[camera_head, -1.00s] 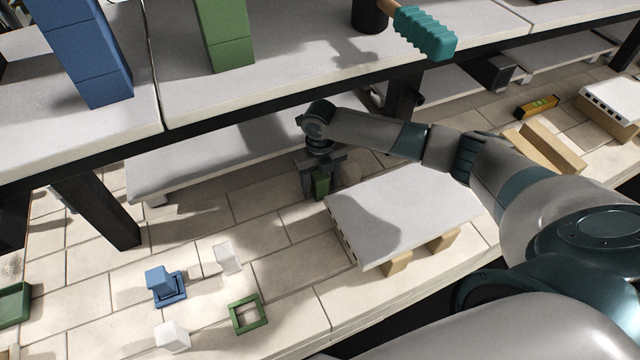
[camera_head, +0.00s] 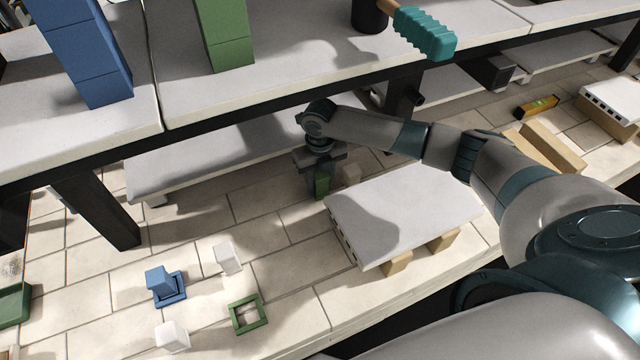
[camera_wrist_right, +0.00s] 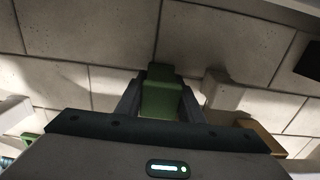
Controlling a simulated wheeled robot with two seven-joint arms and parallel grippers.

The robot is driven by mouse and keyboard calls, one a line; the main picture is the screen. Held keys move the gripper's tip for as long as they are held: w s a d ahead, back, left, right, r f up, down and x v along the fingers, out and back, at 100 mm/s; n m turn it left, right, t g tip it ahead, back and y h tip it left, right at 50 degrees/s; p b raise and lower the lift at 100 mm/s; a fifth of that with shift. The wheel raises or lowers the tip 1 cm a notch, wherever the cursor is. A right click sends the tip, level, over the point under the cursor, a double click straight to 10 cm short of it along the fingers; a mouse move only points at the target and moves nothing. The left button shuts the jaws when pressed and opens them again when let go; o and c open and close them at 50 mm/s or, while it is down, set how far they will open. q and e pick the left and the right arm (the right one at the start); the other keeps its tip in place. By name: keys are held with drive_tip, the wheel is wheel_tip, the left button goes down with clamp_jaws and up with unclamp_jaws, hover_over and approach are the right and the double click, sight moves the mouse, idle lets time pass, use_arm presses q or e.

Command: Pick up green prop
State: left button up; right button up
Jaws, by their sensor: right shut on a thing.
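The green prop (camera_head: 321,187) is a small green block under the edge of the dark-framed shelf, left of the low white slab. My right gripper (camera_head: 318,188) points down over it and is shut on it. In the right wrist view the green prop (camera_wrist_right: 160,98) sits between the two dark fingers (camera_wrist_right: 160,108). The fingers partly cover it, and I cannot tell whether its base is clear of the floor. My left gripper is not in view.
A pale block (camera_head: 351,174) stands close right of my right gripper. The white slab (camera_head: 405,215) rests on tan blocks beside it. The shelf edge (camera_head: 250,110) runs above. A green square frame (camera_head: 235,327) and blue prop (camera_head: 160,279) lie front left.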

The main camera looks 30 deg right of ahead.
sight(320, 173)
wheel_tip(320, 173, up, 8)
drive_tip(key=shift+r, duration=0.75)
